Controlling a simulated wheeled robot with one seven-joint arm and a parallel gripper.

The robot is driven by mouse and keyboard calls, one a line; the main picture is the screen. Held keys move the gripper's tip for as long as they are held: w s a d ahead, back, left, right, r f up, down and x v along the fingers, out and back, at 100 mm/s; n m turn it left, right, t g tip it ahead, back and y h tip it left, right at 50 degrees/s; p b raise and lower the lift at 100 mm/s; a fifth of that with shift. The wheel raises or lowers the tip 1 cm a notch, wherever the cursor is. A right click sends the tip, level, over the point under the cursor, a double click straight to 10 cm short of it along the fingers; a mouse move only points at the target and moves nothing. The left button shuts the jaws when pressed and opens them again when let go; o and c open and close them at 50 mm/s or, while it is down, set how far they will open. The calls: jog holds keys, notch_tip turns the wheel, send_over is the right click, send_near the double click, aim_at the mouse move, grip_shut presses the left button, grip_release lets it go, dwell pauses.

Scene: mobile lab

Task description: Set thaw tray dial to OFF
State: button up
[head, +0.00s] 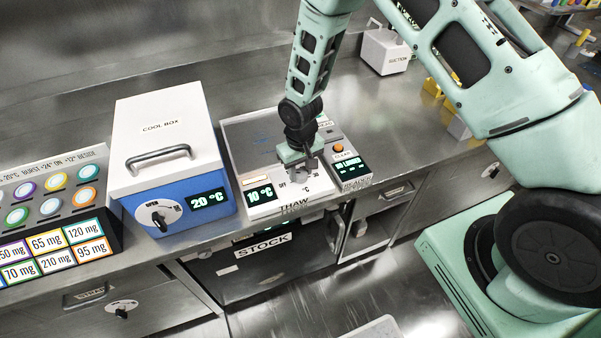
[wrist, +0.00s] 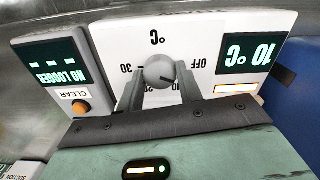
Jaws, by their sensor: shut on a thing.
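The thaw tray (head: 240,143) stands on the counter right of the cool box, with a white front panel labelled THAW. Its display (head: 260,194) reads 10 °C. My gripper (head: 299,170) is lowered over that panel and largely covers the dial in the head view. In the wrist view, which is upside down, my gripper (wrist: 160,85) is shut on the round grey dial (wrist: 159,69), one finger on each side. The OFF mark (wrist: 198,65) is right of the dial there, and 30 is left. I cannot tell for sure where the dial points.
The blue and white cool box (head: 165,150), showing 20 °C, stands close on the left. A logger box (head: 348,165) with an orange CLEAR button (wrist: 82,106) sits directly beside the tray; its screen says NO LOGGER. A suction box (head: 386,50) stands at the back.

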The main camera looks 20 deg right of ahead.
aim_at(300, 173)
jog(key=n+b, duration=0.1)
jog(key=n, duration=0.3)
jog(key=shift+n, duration=0.4)
dwell(0.4)
jog(key=o, duration=1)
jog(key=shift+r, duration=0.1)
notch_tip(300, 173, up, 17)
jog(key=b, duration=0.3)
jog(key=shift+r, duration=0.15)
